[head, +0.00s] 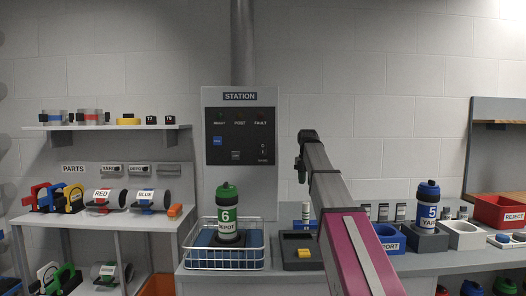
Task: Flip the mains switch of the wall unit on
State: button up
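The wall unit (240,187) is a light grey cabinet marked STATION with a black front panel (240,125). A small toggle (263,148), which looks like the mains switch, sits at the panel's lower right above a tiny label. Its position is too small to tell. A blue button (217,140) and small lamps also show on the panel; no lamp is clearly lit. My gripper (301,172) is at the dark end of my arm, right of the cabinet and apart from it in the picture. Its fingers are too small and dark to read.
Below the unit, a wire basket (224,266) holds a green-capped canister 6 (228,215). A dark tray (290,264) with a yellow piece is beside it. A blue-capped canister 5 (428,206) stands right of my arm. Shelves with parts (104,128) are at left.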

jog(key=shift+a+r, duration=0.2)
jog(key=shift+r, duration=0.05)
jog(key=c, duration=0.5)
jog(key=a+r+m+t, duration=0.1)
jog(key=a+r, duration=0.1)
jog(key=r, duration=0.1)
jog(key=a+r+m+t+y, duration=0.1)
jog(key=a+r+m, duration=0.1)
jog(key=r, duration=0.1)
jog(key=s+a+r+m+t+y, duration=0.1)
jog(key=a+r+m, duration=0.1)
jog(key=a+r, duration=0.1)
jog(key=shift+r, duration=0.45)
grip_shut()
jog(key=s+a+r+m+t+y, duration=0.2)
jog(key=a+r+m, duration=0.3)
jog(key=r, duration=0.4)
jog(key=shift+s+a+r, duration=0.25)
jog(key=shift+a+r, duration=0.15)
jog(key=shift+a, duration=0.35)
